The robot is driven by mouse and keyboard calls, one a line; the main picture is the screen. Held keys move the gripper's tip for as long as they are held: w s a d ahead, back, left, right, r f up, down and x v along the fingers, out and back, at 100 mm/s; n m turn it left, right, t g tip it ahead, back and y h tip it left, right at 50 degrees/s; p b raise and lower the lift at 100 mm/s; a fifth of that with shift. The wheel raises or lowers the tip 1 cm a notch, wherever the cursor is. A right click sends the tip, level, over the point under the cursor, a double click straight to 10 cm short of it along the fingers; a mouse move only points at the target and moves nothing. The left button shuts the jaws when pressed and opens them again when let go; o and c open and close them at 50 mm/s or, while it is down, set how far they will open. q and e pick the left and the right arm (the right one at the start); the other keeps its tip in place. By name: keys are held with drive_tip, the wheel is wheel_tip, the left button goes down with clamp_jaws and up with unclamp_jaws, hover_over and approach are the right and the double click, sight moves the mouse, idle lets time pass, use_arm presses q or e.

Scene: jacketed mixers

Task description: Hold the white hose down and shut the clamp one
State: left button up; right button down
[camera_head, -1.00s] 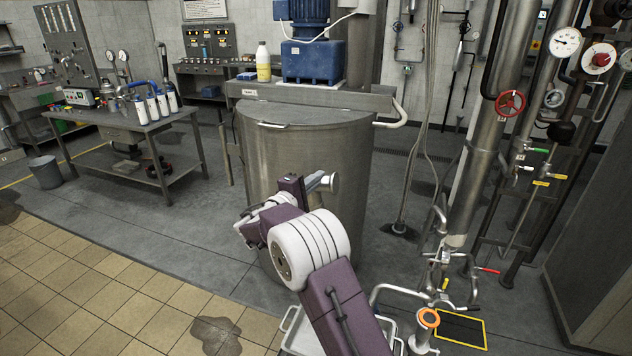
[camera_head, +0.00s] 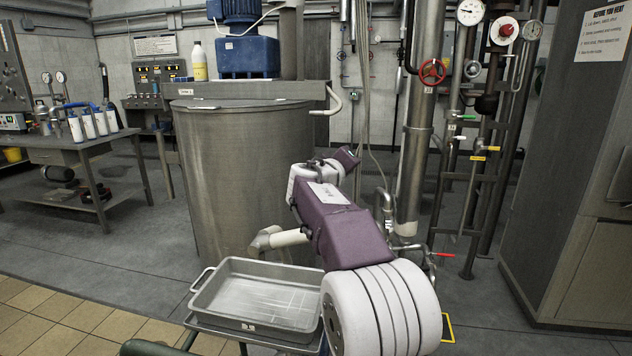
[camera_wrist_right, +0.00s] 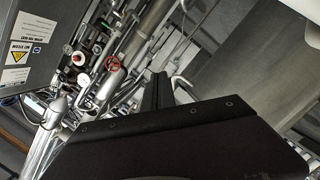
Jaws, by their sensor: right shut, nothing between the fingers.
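I cannot make out the white hose or its clamp for certain. A pale pipe with a grey end fitting (camera_head: 268,239) shows low in front of the steel mixer (camera_head: 240,175), above the tray, partly behind my right arm. A white curved tube (camera_head: 334,101) stands out at the right of the mixer's top beam. My right gripper (camera_head: 349,157) is raised in front of the floor to the right of the mixer. In the right wrist view its dark fingers (camera_wrist_right: 160,84) are together and empty. My left gripper is out of view.
A steel tray (camera_head: 255,297) stands on a stand below the mixer. Pipework with a red valve wheel (camera_head: 433,72) rises behind my right gripper, and a grey cabinet (camera_head: 567,180) stands at the right. A workbench (camera_head: 85,150) with bottles is at the left.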

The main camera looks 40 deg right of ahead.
sight(386, 242)
drive_tip(key=s+d+f+m+b, duration=0.1)
drive_tip(key=s+f+b, duration=0.1)
drive_tip(key=f+b, duration=0.1)
drive_tip(key=s+d+f+m+b, duration=0.1)
drive_tip(key=s+d+f+b, duration=0.1)
drive_tip(key=f, duration=0.2)
drive_tip(key=s+d+f+m+y+b, duration=0.1)
drive_tip(key=d+f+b, duration=0.1)
drive_tip(key=f+b, duration=0.1)
drive_tip(key=shift+s+f+b, duration=0.35)
drive_tip(key=shift+s+f, duration=0.05)
drive_tip(key=shift+f, duration=0.05)
use_arm(q)
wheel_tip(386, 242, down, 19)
drive_tip(key=b, duration=0.7)
drive_tip(key=shift+b, duration=0.35)
use_arm(e)
drive_tip(key=shift+m+t, duration=0.3)
drive_tip(key=shift+m, duration=0.5)
drive_tip(key=s+f, duration=0.1)
drive_tip(key=f, duration=0.2)
drive_tip(key=s+d+f, duration=0.1)
drive_tip(key=f, duration=0.2)
drive_tip(key=d+f, duration=0.1)
drive_tip(key=f, duration=0.3)
drive_tip(key=shift+s+d, duration=0.15)
drive_tip(key=shift+s, duration=0.25)
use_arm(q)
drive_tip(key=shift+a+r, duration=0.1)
